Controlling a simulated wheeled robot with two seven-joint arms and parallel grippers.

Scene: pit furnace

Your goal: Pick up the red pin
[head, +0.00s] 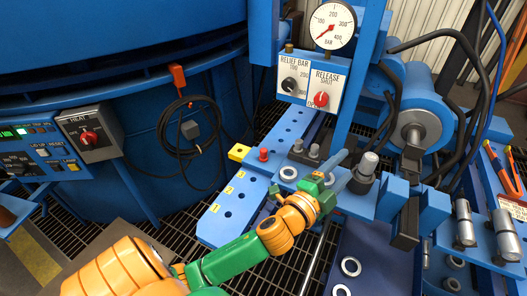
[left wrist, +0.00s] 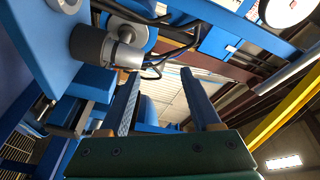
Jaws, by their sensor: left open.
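The pin does not show in the left wrist view. My right gripper is not in view.
A pressure gauge (head: 331,24) and a panel with a red release knob (head: 321,99) stand above the plate. Grey pegs (head: 314,151) and washers are close to the gripper. A blue cylinder (head: 416,115) and cables crowd the right. A hanging black cable (head: 185,127) is at the left.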

